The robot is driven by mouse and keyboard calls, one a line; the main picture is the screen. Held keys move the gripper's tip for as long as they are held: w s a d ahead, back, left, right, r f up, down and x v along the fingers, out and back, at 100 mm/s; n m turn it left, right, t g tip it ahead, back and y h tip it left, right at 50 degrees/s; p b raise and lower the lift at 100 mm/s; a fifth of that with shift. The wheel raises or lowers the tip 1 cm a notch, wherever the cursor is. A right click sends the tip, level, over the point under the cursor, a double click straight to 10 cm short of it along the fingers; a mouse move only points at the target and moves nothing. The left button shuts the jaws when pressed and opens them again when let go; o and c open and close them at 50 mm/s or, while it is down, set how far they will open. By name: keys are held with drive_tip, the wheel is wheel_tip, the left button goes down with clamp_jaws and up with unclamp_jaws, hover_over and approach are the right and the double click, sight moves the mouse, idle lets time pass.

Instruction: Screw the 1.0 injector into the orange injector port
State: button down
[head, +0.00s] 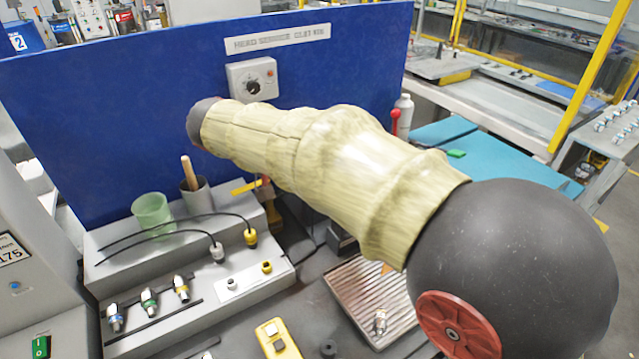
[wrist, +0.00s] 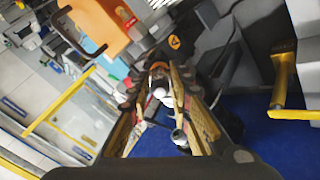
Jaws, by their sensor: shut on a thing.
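In the wrist view, my gripper (wrist: 163,80) has its two yellowish fingers closing on a small metallic part with pale rounded ends (wrist: 160,93), which looks like an injector. I cannot read a 1.0 mark on it. An orange ring-like piece (wrist: 159,66) shows just beyond the fingertips; I cannot tell whether it is the orange port or whether the part touches it. In the head view, my arm hides the gripper and the held part. Injectors with blue (head: 115,318), green (head: 149,301) and yellow (head: 181,289) bands lie in the grey rack.
A blue panel (head: 110,110) with a grey dial box (head: 252,79) stands behind the bench. A green cup (head: 152,214), a grey cup (head: 196,197) and black cables sit at the left. A ribbed tray (head: 352,290) lies below my arm.

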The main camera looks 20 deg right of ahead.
drive_tip(key=shift+f+m+b, duration=0.1)
drive_tip(key=shift+m+b, duration=2.15)
drive_tip(key=shift+m, duration=0.05)
drive_tip(key=m, duration=0.6)
drive_tip(key=c, duration=1.6)
unclamp_jaws()
drive_tip(key=shift+o, duration=0.5)
drive_tip(key=shift+c, duration=1.1)
drive_tip(key=shift+r, duration=0.2)
